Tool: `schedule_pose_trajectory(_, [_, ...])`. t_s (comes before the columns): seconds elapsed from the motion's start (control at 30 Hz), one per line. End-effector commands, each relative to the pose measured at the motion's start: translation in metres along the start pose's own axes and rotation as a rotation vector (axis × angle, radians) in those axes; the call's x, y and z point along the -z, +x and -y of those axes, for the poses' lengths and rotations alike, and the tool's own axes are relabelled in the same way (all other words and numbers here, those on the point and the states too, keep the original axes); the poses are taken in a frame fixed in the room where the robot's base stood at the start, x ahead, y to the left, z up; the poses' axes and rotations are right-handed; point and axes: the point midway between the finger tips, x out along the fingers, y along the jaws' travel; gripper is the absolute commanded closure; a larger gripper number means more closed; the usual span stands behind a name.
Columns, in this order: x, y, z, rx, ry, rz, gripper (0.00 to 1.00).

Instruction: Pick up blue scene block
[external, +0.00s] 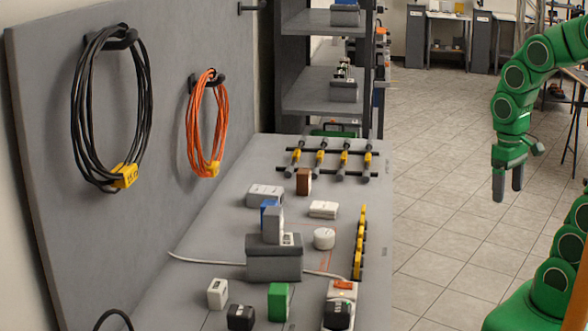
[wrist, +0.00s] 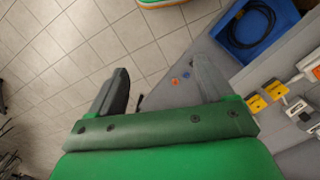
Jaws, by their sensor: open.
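The blue block (external: 268,206) stands on the grey workbench in the external view. My gripper (external: 508,184) hangs over the floor to the right of the bench, well apart from the block, fingers pointing down. In the wrist view my gripper (wrist: 161,72) is open and empty, with floor and a bench edge between and beyond the fingers. I cannot make out the blue block in the wrist view.
The workbench (external: 222,247) also bears a brown block (external: 304,181), a green block (external: 278,302), white pieces and a yellow-handled tool row (external: 345,155). The wrist view shows a blue tray (wrist: 222,37) with a black cable. Tiled floor (external: 440,200) is clear beside the bench.

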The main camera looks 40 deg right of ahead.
Motion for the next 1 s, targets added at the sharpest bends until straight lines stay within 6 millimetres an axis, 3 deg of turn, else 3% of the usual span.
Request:
schedule_pose_trajectory(0.1, [0.045,0.004,-0.005,-0.031,-0.015,-0.073,0.19])
schedule_pose_trajectory(0.47, [0.177,0.011,-0.005,-0.093,-0.093,-0.321,0.19])
schedule_pose_trajectory(0.77, [0.28,0.02,0.02,-0.096,-0.187,-0.524,0.19])
schedule_pose_trajectory(1.0, [0.352,0.028,0.056,-0.06,-0.276,-0.685,0.19])
